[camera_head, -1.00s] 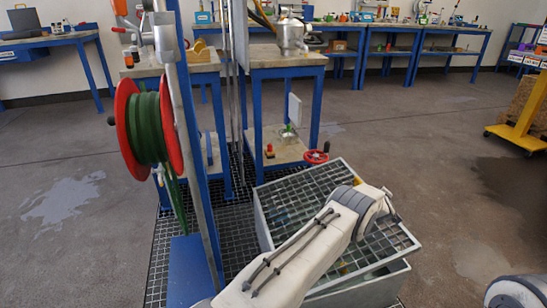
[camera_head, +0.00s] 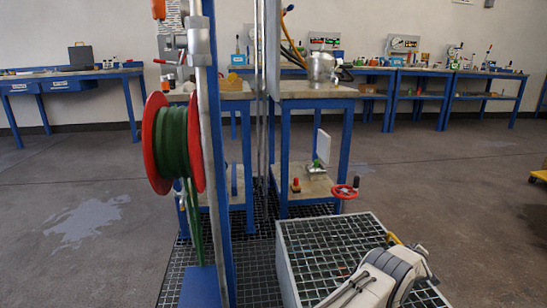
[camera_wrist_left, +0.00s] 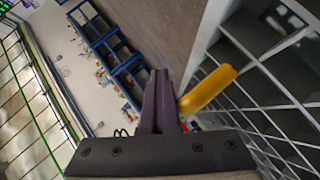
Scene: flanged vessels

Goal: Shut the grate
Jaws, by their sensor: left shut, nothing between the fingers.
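The grate (camera_head: 325,246) is a grey metal grid in a pale frame, at the lower middle of the head view. It lies over a grey box-like pit on the floor; I cannot tell whether it sits flush. My left wrist covers its right front part. In the left wrist view, the grate's bars (camera_wrist_left: 255,75) fill the right side. A yellow bar (camera_wrist_left: 208,90) sticks out beside my left gripper (camera_wrist_left: 157,75), which is shut and empty; I cannot tell whether they touch. The gripper's fingers are hidden in the head view. My right gripper is not in view.
A hose reel (camera_head: 174,143) on a blue post stands left of the grate. A blue-framed bench (camera_head: 315,90) with a red handwheel (camera_head: 345,191) low on its right stands behind it. Open floor (camera_head: 450,200) lies to the right.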

